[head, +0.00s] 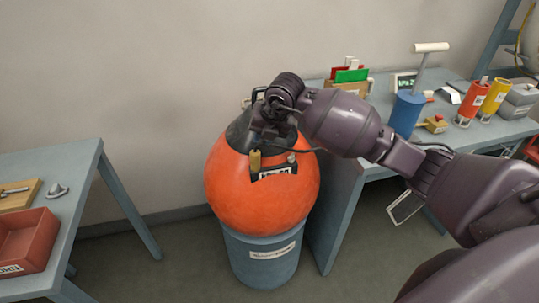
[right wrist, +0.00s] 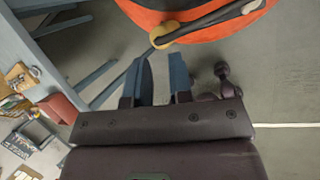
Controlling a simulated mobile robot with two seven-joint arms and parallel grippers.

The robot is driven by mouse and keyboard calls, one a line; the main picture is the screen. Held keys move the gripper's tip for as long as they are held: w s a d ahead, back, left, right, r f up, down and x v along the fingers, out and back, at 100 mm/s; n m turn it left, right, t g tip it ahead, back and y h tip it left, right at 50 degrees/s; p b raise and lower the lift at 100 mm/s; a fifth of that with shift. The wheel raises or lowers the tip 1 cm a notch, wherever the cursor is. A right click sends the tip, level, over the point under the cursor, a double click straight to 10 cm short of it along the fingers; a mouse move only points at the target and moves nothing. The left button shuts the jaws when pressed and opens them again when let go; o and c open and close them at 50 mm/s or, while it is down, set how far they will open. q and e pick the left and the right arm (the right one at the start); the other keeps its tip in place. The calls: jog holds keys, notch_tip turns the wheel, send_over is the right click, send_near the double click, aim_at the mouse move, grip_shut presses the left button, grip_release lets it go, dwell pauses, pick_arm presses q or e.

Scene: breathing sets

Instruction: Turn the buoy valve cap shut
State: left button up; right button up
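The orange buoy (head: 262,205) sits upright on a blue drum, with a dark collar at its top. A small brass-coloured fitting (head: 254,160), seemingly the valve cap, stands at its upper front. In the right wrist view a yellowish round piece (right wrist: 164,34) with a dark strap shows against the orange buoy (right wrist: 215,25). My right gripper (head: 265,135) is at the buoy's upper front, by the brass fitting. In the right wrist view its two fingers (right wrist: 162,62) are apart with nothing between them, just short of the yellowish piece. My left gripper is not in view.
The blue drum (head: 262,258) stands between two blue-grey tables. The left table (head: 60,165) bears a red tray (head: 22,240). The right table (head: 345,190) holds a hand pump (head: 408,112) and red and yellow cylinders (head: 474,103). The wall is close behind the buoy.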

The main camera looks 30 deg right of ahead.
aim_at(292, 155)
jog(key=s+d+m+g+h, duration=0.2)
jog(key=d+m+h, duration=0.3)
jog(key=d, duration=0.1)
jog(key=shift+m, duration=0.5)
jog(key=b+x, duration=0.1)
jog(key=x, duration=1)
jog(key=shift+s+a+f+b, duration=0.1)
jog(key=shift+s+f+b, duration=0.1)
jog(key=shift+b, duration=0.1)
grip_shut()
